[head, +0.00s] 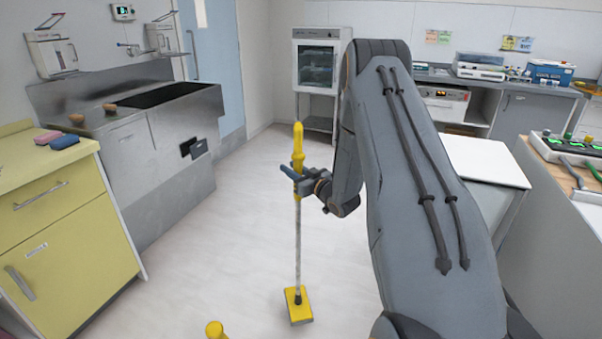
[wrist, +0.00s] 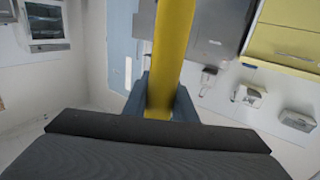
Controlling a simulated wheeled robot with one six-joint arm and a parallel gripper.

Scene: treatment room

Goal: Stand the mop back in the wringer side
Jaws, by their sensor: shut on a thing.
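The mop (head: 298,240) is held upright in the head view, with a yellow grip at its top, a thin grey pole and a yellow rectangular head low down by the floor. I cannot tell if the head touches the floor. My gripper (head: 297,188) is shut on the yellow grip. In the wrist view the yellow grip of the mop (wrist: 171,60) runs between the two blue fingers of my gripper (wrist: 160,100). The wringer side is not clearly in view. A yellow knob-like top (head: 215,330) shows at the bottom edge of the head view; what it belongs to is cut off.
A yellow cabinet (head: 75,240) and a steel sink unit (head: 175,165) stand at the left. A white glass-door cabinet (head: 317,65) stands at the back. A white-topped table (head: 482,160) is at the right.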

